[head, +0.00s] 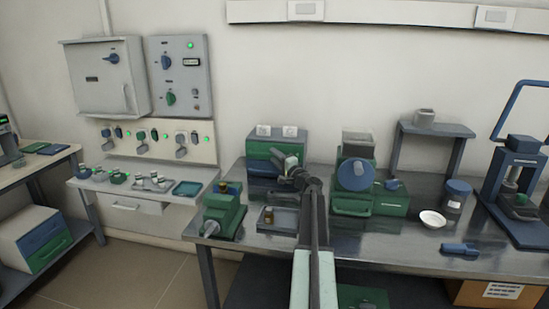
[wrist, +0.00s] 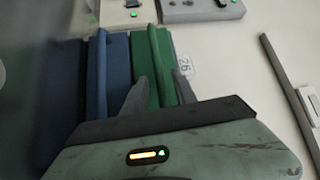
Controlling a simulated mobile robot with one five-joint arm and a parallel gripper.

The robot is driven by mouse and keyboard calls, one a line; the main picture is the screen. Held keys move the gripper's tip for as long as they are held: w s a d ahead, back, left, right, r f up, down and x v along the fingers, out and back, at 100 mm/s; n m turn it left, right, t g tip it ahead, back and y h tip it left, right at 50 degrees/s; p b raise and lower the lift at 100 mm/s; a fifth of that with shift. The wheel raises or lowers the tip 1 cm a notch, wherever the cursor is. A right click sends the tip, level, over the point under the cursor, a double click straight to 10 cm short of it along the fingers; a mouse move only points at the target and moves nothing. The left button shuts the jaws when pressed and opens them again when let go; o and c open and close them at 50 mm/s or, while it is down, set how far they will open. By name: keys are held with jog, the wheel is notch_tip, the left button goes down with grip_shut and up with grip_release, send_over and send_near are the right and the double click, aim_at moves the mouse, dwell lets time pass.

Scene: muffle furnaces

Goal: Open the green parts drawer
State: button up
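The green parts drawer (head: 262,151) is the upper drawer of a small cabinet at the back of the bench, above a blue drawer. In the wrist view, which is turned sideways, the green drawer (wrist: 168,62) has a long raised green bar handle (wrist: 153,55). My gripper (head: 289,177) is in front of the cabinet and covers part of its right side. In the wrist view my gripper (wrist: 161,76) is open, with one dark finger on each side of the green bar. I cannot tell whether the fingers touch it.
The blue drawer (wrist: 118,70) lies beside the green one in the wrist view. A green vise-like device (head: 222,208) and a small tray (head: 268,224) stand in front. A green machine with a blue disc (head: 355,174) stands close to my arm's right.

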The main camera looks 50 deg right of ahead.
grip_shut()
dwell(1.4)
